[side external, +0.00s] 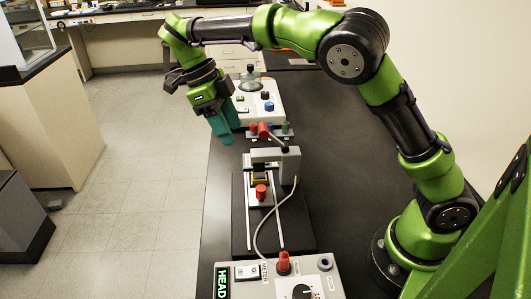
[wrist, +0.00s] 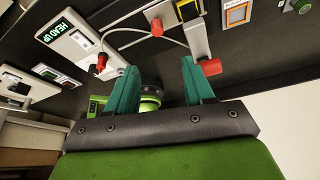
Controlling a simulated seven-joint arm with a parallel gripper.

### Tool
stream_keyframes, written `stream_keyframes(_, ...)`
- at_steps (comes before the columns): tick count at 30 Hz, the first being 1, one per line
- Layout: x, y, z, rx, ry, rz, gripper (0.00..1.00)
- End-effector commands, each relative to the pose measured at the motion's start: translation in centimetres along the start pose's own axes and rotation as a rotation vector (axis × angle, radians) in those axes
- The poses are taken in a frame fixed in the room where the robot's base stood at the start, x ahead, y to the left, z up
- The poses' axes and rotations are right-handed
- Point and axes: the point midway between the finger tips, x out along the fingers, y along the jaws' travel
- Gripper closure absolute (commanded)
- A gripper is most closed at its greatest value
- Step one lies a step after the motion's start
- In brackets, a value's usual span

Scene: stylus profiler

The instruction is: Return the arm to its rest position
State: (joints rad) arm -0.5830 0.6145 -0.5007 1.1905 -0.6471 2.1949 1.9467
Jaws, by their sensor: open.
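My green arm reaches over the black bench from its base at the right. My gripper (side external: 224,128) has teal fingers that point down, in the air near the bench's left edge. In the wrist view my gripper (wrist: 157,90) shows its two teal fingers spread apart with nothing between them. The stylus profiler (side external: 275,165), a grey bridge on a dark base with a red knob (side external: 261,191), stands on the bench to the right of and below the fingers in the side view. The fingers appear apart from it.
A control box (side external: 325,285) with a red knob and "HEAD" display stands at the near end; its "HEAD UP" display (wrist: 62,31) shows in the wrist view. A white unit (side external: 250,108) with coloured knobs stands farther back. Floor (side external: 150,190) lies open to the left.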

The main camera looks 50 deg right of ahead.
Motion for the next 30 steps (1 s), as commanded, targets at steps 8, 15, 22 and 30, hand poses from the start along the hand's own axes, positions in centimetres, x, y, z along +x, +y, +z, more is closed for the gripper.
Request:
stream_keyframes(8, 2.2, -1.1, 0.5, -0.526, -0.031, -0.052, 0.48)
stream_keyframes(15, 3.3, -1.2, -3.7, -1.312, -0.267, -0.161, 0.48)
stream_keyframes(22, 3.5, 0.6, -9.2, -1.86, -0.46, -0.534, 0.48)
stream_keyframes(30, 4.6, 3.0, -15.2, -2.095, -0.41, -1.035, 0.48)
